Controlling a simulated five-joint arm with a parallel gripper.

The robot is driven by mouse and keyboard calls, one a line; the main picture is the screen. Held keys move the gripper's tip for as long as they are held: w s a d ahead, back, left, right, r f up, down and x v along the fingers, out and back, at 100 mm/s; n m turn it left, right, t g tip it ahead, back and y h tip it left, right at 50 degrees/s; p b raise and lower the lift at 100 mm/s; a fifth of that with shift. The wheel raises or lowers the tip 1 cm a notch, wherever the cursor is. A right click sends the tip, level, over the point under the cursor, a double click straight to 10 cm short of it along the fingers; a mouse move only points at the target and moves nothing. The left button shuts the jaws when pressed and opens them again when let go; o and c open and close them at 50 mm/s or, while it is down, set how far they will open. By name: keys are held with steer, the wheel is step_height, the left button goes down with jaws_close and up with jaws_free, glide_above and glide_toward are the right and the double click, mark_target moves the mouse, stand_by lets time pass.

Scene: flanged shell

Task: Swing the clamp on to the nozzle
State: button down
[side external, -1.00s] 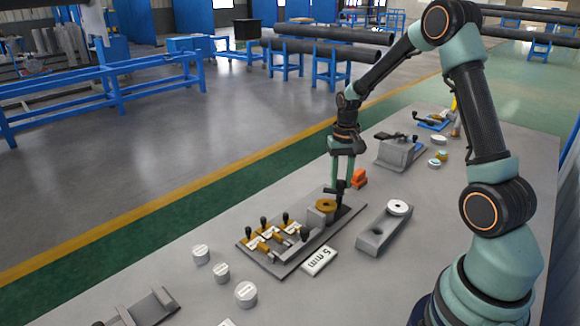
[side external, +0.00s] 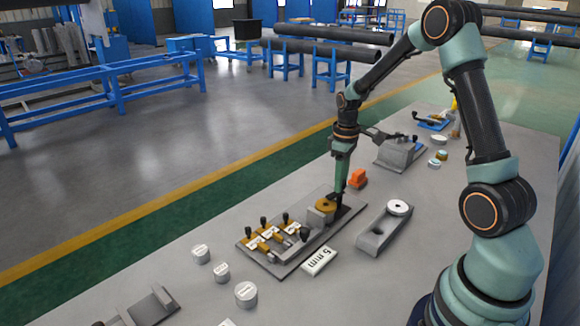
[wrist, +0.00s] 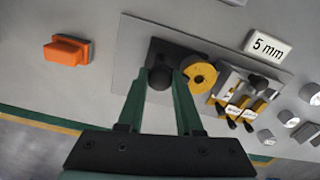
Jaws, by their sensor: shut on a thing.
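My gripper (side external: 338,200) points down at the far end of the dark base plate (side external: 283,266), beside a yellow-topped ring (side external: 325,204) on a grey body. In the wrist view, my gripper (wrist: 160,76) has its two green fingers closed on a round black knob (wrist: 159,79). The knob looks like the clamp's handle; the rest of the clamp is hidden or too dark to make out. The yellow ring (wrist: 200,75) is close to the right of the fingers, with a dark hole in it. I cannot tell which part is the nozzle.
Several yellow toggle clamps with black knobs (side external: 268,238) stand on the plate. An orange block (side external: 357,178) lies behind my gripper. A "5 mm" block (side external: 319,261) and a grey fixture with a white ring (side external: 398,208) are in front. Grey cylinders (side external: 246,294) stand at the near left.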

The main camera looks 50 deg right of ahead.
steer(key=shift+r+n, duration=0.1)
steer(key=shift+n, duration=0.9)
steer(key=c, duration=0.6)
jaws_free()
steer(key=shift+o, duration=0.2)
step_height(320, 180, up, 12)
